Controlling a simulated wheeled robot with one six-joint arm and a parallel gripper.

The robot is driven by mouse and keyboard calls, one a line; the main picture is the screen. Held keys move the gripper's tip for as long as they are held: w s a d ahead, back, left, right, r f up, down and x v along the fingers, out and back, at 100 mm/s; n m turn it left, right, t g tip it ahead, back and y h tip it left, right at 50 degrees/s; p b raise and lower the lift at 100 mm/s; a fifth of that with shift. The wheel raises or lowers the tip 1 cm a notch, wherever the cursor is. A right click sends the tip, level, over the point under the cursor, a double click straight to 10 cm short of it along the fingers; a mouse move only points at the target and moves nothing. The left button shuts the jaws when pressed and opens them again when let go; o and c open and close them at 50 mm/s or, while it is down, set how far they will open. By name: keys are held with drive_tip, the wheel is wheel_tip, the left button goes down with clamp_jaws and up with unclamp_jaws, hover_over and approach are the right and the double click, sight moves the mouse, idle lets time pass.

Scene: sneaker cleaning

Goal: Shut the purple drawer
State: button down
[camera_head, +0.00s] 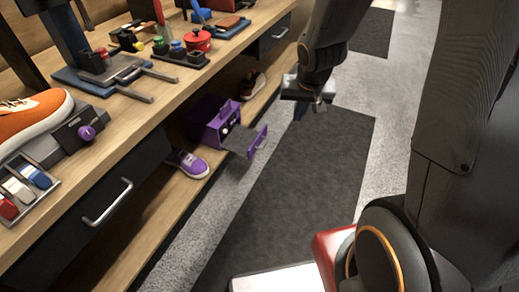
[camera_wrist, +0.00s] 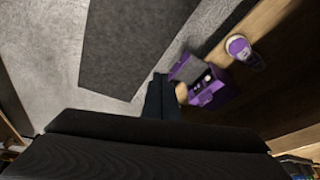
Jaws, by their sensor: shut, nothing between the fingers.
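The purple drawer unit (camera_head: 214,122) stands on the low wooden shelf under the workbench. Its drawer (camera_head: 257,143) is pulled out toward the aisle, and the dark inside shows. In the wrist view, the purple unit (camera_wrist: 211,94) is right of centre, with the open drawer's front (camera_wrist: 181,66) toward the floor side. Small pale items show in or near the opening. My gripper (camera_head: 319,105) is shut and empty, above and to the right of the drawer in the head view. In the wrist view, its fingertips (camera_wrist: 160,78) appear just left of the drawer front; I cannot tell how far apart they are in depth.
A purple sneaker (camera_head: 188,163) stands beside the unit on the shelf, and a dark shoe (camera_head: 252,85) stands beyond it. The workbench overhangs the shelf and has a handled black drawer (camera_head: 110,205). A dark floor mat (camera_head: 300,190) covers clear aisle floor.

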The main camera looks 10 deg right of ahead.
drive_tip(key=w+f+m+t+b, duration=0.1)
drive_tip(key=w+f+b, duration=0.8)
drive_tip(key=f, duration=0.5)
drive_tip(key=m+t+y+b, duration=0.2)
drive_tip(key=b, duration=1.3)
approach(257, 143)
wheel_tip(257, 143, down, 3)
drive_tip(key=d, duration=0.3)
drive_tip(key=shift+w+a+f+b, duration=0.1)
drive_tip(key=shift+w+a+b, duration=0.15)
drive_tip(key=shift+w+a, duration=0.25)
drive_tip(key=shift+w+a+r+b, duration=0.1)
drive_tip(key=shift+w+a+b, duration=0.15)
drive_tip(key=shift+a, duration=0.4)
drive_tip(key=shift+w+a+f+b, duration=0.1)
drive_tip(key=shift+w+a+b, duration=0.1)
drive_tip(key=shift+w+a, duration=0.3)
drive_tip(key=shift+a, duration=0.15)
drive_tip(key=w+a+p, duration=0.1)
drive_tip(key=w+a, duration=0.1)
drive_tip(key=a, duration=0.1)
drive_tip(key=w+a, duration=0.2)
drive_tip(key=a, duration=0.1)
drive_tip(key=w+a+p, duration=0.1)
drive_tip(key=w+a, duration=0.1)
drive_tip(key=a, duration=0.1)
drive_tip(key=shift+w+a+p, duration=0.3)
drive_tip(key=shift+w+p, duration=0.05)
drive_tip(key=shift+w, duration=0.05)
